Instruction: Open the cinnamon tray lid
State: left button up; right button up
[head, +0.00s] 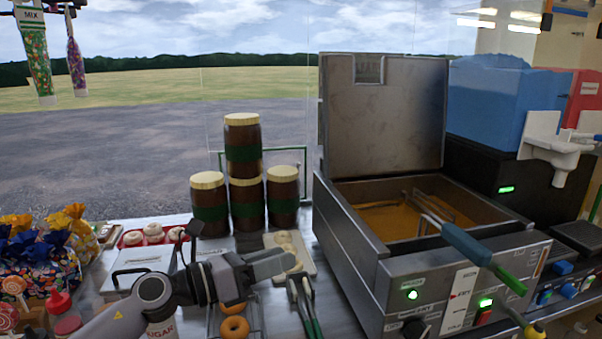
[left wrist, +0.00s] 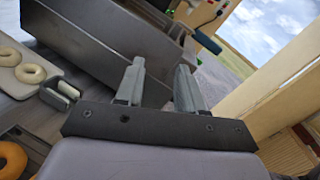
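A pale lidded tray (head: 137,281) with a dark handle sits on the counter at the lower left in the head view. Its lid looks shut; its label is too small to read, so I cannot tell if it is the cinnamon tray. My left arm crosses in front of the trays and hides part of this area. My left gripper (head: 282,260) is to the right of the pale tray and points right, toward the fryer. In the left wrist view its two fingers (left wrist: 160,82) are apart with nothing between them. My right gripper is not in view.
The fryer (head: 375,290) stands at the right with its lid raised. Tongs (head: 304,302) lie beside it. Ring doughnuts (head: 235,328) lie below my gripper, and pale rings (left wrist: 31,73) show in the left wrist view. Stacked brown jars (head: 245,200) stand behind. Wrapped sweets (head: 40,265) crowd the left.

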pick_arm(q)
jog(key=s+a+f+n+t+y, duration=0.35)
jog(key=a+f+n+y, duration=0.35)
jog(key=n, duration=1)
jog(key=s+a+f+n+t+y, duration=0.4)
jog(key=a+n+y, duration=0.45)
jog(key=n, duration=0.75)
jog(key=s+a+f+n+g, duration=0.2)
jog(key=s+f+n+g, duration=0.35)
jog(key=s, duration=0.75)
jog(key=s+a+f+n+g, duration=0.1)
jog(key=s+f+n+g, duration=0.45)
jog(key=s, duration=0.75)
jog(key=w+d+f+m+t+h, duration=0.1)
jog(key=w+f+t, duration=0.4)
jog(key=f, duration=0.6)
jog(key=shift+w+d+m+h, duration=0.35)
jog(key=shift+w+d+m, duration=0.25)
jog(key=shift+w+d, duration=0.4)
jog(key=shift+t, duration=0.25)
